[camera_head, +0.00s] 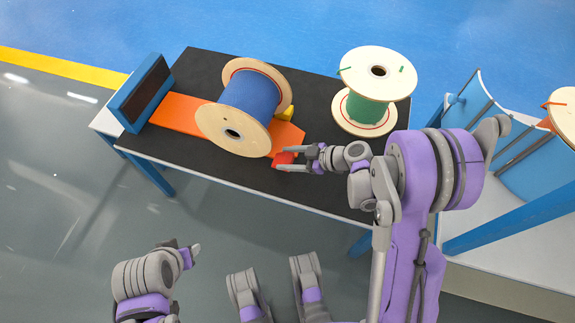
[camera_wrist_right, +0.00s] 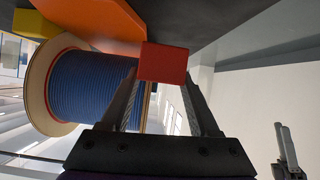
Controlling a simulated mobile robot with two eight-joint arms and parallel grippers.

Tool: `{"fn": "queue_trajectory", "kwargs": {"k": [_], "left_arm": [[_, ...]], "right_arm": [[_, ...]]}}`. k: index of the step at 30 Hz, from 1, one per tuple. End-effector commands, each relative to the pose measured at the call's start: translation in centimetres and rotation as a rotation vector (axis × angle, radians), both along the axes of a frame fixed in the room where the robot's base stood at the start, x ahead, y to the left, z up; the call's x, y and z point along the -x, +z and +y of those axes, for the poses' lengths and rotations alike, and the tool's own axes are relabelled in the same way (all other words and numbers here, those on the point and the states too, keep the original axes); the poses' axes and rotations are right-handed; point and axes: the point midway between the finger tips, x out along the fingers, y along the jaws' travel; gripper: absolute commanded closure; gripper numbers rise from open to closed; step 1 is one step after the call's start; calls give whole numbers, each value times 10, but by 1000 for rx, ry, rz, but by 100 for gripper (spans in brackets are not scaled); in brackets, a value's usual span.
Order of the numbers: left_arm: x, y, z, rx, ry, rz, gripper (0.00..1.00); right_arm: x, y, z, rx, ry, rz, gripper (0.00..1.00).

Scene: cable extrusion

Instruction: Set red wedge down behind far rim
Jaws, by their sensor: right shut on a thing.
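The red wedge (camera_head: 283,158) is held between the fingertips of my right gripper (camera_head: 287,160), just right of the near rim of the blue cable spool (camera_head: 250,100). In the right wrist view the red wedge (camera_wrist_right: 163,62) sits at the tips of both fingers (camera_wrist_right: 163,85), close to the orange mat (camera_wrist_right: 100,22). The spool lies on its side, with a pale near rim (camera_head: 222,140) and far rim (camera_head: 270,68). A yellow wedge (camera_head: 288,113) shows at the spool's right side, partly hidden by it.
The spool rests on an orange strip (camera_head: 178,115) on a dark-topped table (camera_head: 215,62). A blue-framed box (camera_head: 142,92) stands at the table's left end. A green cable spool (camera_head: 368,108) stands upright at the right. Bare tabletop lies behind the blue spool.

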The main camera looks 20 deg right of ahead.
Motion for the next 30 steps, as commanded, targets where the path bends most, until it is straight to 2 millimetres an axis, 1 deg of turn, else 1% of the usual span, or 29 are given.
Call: {"fn": "queue_trajectory", "kwargs": {"k": [4,9,10,18,22,23,27,30], "left_arm": [[-1,-5,0,0,0,1,50],[-2,-15,0,0,0,4,50],[-3,-16,0,0,0,4,50],[-2,-15,0,0,0,4,50],[-3,-19,0,0,0,4,50],[-3,-19,0,0,0,4,50],[-3,-18,0,0,0,4,50],[-3,-18,0,0,0,4,50]], "right_arm": [[0,-14,0,0,0,0,100],[0,-41,0,0,0,0,100],[0,-44,0,0,0,0,100],[0,-45,0,0,0,0,100],[0,-49,0,0,0,0,100],[0,-49,0,0,0,0,34],[0,-48,0,0,0,0,9],[0,-48,0,0,0,0,8]]}}
